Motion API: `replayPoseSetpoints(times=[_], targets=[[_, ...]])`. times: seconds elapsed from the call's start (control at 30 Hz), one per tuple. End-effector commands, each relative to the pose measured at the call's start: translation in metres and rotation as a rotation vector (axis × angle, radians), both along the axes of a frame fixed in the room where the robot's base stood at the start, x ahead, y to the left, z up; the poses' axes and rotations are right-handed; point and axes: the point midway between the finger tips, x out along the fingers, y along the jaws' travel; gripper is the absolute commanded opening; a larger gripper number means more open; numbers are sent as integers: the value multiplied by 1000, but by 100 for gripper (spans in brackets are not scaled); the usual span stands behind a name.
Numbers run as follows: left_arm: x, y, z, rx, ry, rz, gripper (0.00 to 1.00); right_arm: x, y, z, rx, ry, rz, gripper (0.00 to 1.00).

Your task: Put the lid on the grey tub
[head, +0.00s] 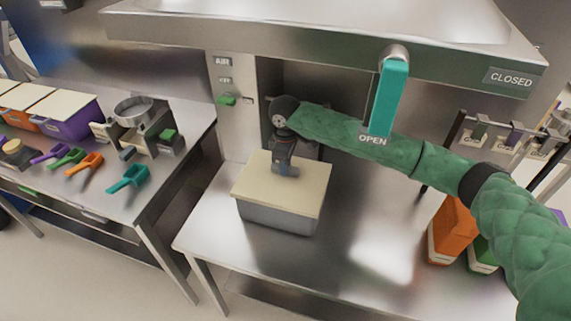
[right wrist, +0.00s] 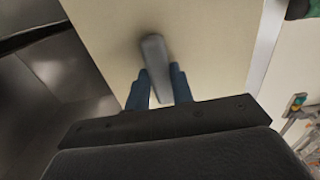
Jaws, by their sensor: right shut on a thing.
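The grey tub (head: 277,217) stands on the steel table in the middle of the head view. The cream lid (head: 305,198) lies over the tub's top and covers its opening; I cannot tell whether it is fully seated. My right gripper (head: 286,172) points down at the middle of the lid. In the right wrist view its two blue fingers (right wrist: 163,85) are shut on the lid's grey handle (right wrist: 155,58), with the cream lid (right wrist: 205,35) filling much of the picture. My left gripper is not in view.
The steel table (head: 350,255) is clear in front and right of the tub. A steel hood (head: 310,30) with a teal handle (head: 388,97) hangs above. A side table (head: 110,200) at left holds several coloured scoops.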

Motion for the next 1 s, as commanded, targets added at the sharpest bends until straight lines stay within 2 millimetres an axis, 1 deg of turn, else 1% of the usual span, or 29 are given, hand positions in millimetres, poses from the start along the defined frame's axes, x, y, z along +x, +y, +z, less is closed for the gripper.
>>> replayPoseSetpoints(times=[0.5,1.0], targets=[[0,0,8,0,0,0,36,0,0,-4,0,1,1,0],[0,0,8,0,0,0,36,0,0,-5,0,0,0,0]])
